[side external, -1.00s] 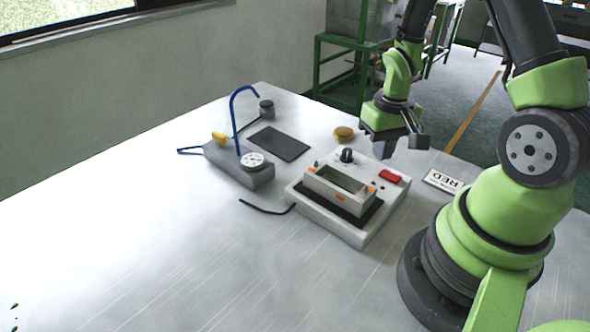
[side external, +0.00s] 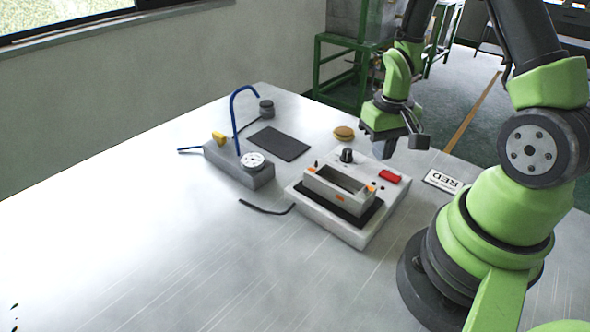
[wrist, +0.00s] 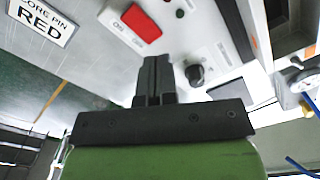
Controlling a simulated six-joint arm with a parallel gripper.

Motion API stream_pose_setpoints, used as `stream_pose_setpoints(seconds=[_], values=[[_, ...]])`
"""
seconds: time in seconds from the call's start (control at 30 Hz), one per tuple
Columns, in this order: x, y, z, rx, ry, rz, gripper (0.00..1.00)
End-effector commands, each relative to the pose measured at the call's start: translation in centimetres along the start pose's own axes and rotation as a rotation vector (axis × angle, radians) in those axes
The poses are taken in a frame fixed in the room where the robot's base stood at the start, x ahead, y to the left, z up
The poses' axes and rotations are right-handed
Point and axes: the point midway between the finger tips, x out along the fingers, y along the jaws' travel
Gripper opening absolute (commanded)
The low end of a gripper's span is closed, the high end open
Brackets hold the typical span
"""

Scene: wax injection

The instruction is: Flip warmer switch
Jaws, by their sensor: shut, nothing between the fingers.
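The warmer (side external: 349,231) is a white box on the table with a dark knob (side external: 346,155) and a red rocker switch (side external: 389,176) on its panel. In the wrist view the red switch (wrist: 141,23) lies near the top, with ON and OFF lettering beside it, and the knob (wrist: 195,75) is to the right. My gripper (side external: 384,150) hangs above the panel's back edge, apart from the switch. In the wrist view my gripper's fingers (wrist: 155,72) are together and empty, just below the switch in the picture. Which way the switch is tilted I cannot tell.
A grey metal tray (side external: 341,193) sits on the warmer. A sign reading RED (side external: 442,181) lies to the right. A round brown-yellow object (side external: 343,132) and a dark mat (side external: 278,143) lie behind. A grey injector unit (side external: 240,165) with a gauge stands left. The front table is clear.

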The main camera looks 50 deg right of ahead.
Motion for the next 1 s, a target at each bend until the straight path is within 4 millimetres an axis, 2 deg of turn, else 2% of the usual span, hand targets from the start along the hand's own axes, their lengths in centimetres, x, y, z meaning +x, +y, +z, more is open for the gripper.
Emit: stream_pose_setpoints(seconds=[1.0], values=[[1.5,0.0,0.0,0.000,0.000,0.000,0.00]])
